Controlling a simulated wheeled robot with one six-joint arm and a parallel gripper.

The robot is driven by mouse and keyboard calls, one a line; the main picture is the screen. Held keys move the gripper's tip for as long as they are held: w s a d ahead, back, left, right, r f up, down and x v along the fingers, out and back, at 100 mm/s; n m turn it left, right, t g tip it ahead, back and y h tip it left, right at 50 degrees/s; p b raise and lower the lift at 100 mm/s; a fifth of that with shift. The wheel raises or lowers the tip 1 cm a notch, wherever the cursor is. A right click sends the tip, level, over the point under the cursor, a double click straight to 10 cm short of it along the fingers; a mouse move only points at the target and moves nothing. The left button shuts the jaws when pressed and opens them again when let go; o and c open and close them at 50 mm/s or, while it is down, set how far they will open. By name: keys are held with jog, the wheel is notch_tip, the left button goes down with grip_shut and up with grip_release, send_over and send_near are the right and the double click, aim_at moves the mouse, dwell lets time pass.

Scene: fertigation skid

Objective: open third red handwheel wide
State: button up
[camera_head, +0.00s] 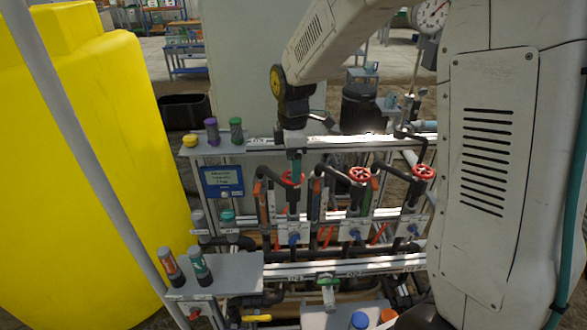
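Three red handwheels sit in a row on the pipe rack: the left one (292,179), the middle one (359,175) and the right one (423,172), which is third from the left. The right one stands clear of my gripper, close to the left side of my large arm link in the picture. My gripper (295,168) points down over the left handwheel and overlaps it in the picture. I cannot tell whether it touches that wheel. Its fingers are small and dark, and their opening cannot be made out.
Bottles (170,266) stand on a grey shelf (233,284) at the front left. A yellow tank (95,170) fills the left. A horizontal rail (345,141) runs behind the wheels.

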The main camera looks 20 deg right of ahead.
notch_tip(320, 180, up, 5)
jog(key=shift+r, duration=0.15)
dwell(0.5)
jog(key=shift+s+m, duration=0.15)
jog(key=shift+m, duration=0.35)
jog(key=s+d+r+m, duration=0.1)
jog(key=s+m, duration=0.3)
jog(key=s, duration=0.6)
jog(key=s+d+r+m+t, duration=0.1)
jog(key=s+r+m, duration=0.3)
jog(key=s, duration=0.5)
jog(key=s+d+r+m, duration=0.1)
jog(key=s+r+m, duration=0.1)
jog(key=s+m, duration=0.4)
jog(key=s, duration=0.4)
jog(key=shift+s+r, duration=0.15)
jog(key=shift+s, duration=0.2)
